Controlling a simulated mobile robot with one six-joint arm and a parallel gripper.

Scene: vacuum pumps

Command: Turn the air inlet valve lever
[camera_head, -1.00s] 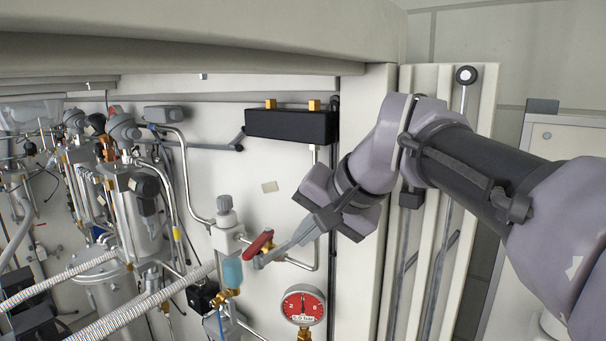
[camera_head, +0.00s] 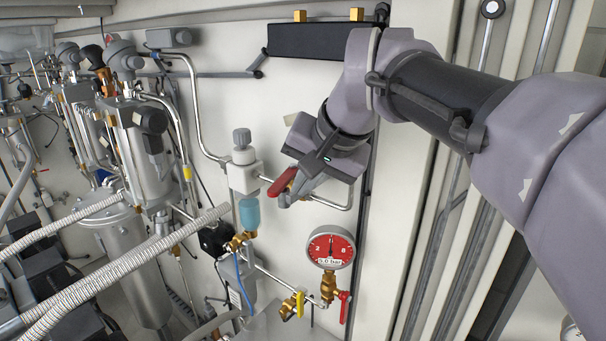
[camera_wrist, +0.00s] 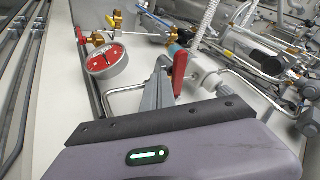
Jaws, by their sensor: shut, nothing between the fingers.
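A red lever (camera_head: 281,183) sits on a pipe against the pale wall panel in the head view, slanting up to the right. It also shows in the wrist view (camera_wrist: 180,72), just right of my fingers. My gripper (camera_head: 285,201) is shut and empty, with its fingertips close beside the lever on its right and lower side. The wrist view shows the closed fingers (camera_wrist: 158,88) beside the lever; I cannot tell whether they touch it. The valve body behind the lever is partly hidden by my gripper.
A red pressure gauge (camera_head: 330,247) hangs below, with another red lever (camera_head: 344,306) and a yellow one (camera_head: 300,303) near it. A grey-capped white valve block (camera_head: 243,165) and a blue cup (camera_head: 249,213) are just left. Ribbed hoses and metal tanks (camera_head: 135,260) fill the left.

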